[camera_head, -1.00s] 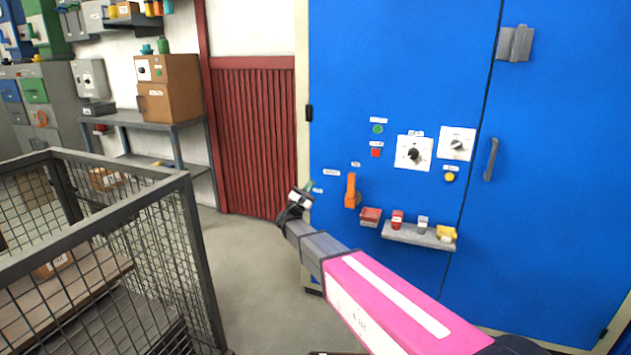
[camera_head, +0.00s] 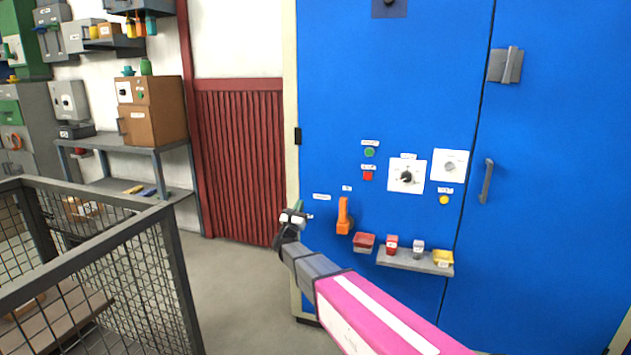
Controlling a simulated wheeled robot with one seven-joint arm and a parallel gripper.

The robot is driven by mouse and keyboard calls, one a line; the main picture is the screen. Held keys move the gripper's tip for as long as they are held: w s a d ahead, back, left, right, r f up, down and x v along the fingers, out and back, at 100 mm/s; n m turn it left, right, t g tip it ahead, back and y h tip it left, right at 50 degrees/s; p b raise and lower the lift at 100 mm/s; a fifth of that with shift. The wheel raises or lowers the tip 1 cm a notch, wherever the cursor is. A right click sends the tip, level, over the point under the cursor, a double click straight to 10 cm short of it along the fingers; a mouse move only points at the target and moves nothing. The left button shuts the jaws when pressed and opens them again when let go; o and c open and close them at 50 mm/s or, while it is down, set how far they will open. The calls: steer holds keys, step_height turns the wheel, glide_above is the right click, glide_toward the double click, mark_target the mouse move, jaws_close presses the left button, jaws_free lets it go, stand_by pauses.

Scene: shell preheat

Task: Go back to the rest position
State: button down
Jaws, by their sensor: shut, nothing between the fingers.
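My arm with its pink link reaches up from the lower right, and my gripper (camera_head: 296,214) is at its far end, in front of the left edge of the blue cabinet (camera_head: 400,60). My gripper is small in the picture; it looks shut with nothing in it. It appears apart from the orange handle (camera_head: 344,216) on the cabinet, to the left of it. A green lever-like part beside the gripper is partly hidden by it.
A wire-mesh cage (camera_head: 95,215) stands close at the lower left. A grey shelf bench (camera_head: 125,142) with a brown box (camera_head: 152,112) is behind it. A small ledge (camera_head: 415,264) with coloured bins juts from the cabinet. Grey floor (camera_head: 225,285) is free between cage and cabinet.

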steer(key=s+d+f+n+g+y, duration=0.55)
steer(key=f+n, duration=0.25)
steer(key=n, duration=0.6)
steer(key=s+d+f+n+g+y, duration=0.5)
steer(key=d+f+n+g+y, duration=0.15)
steer(key=n, duration=0.85)
steer(key=s+d+f+n+g, duration=0.2)
steer(key=s+d+n+g, duration=0.1)
steer(key=s, duration=0.5)
steer(key=s+d+f+n+g+h, duration=0.1)
steer(key=s+d+n+g, duration=0.3)
steer(key=s, duration=0.4)
steer(key=s+d+f+n+g+h, duration=0.1)
steer(key=s+d+f+n+g, duration=0.2)
steer(key=s, duration=0.5)
steer(key=d+n+g, duration=0.1)
steer(key=d+n, duration=0.1)
steer(key=d, duration=0.1)
steer(key=shift+d+f, duration=0.25)
steer(key=shift+f, duration=0.1)
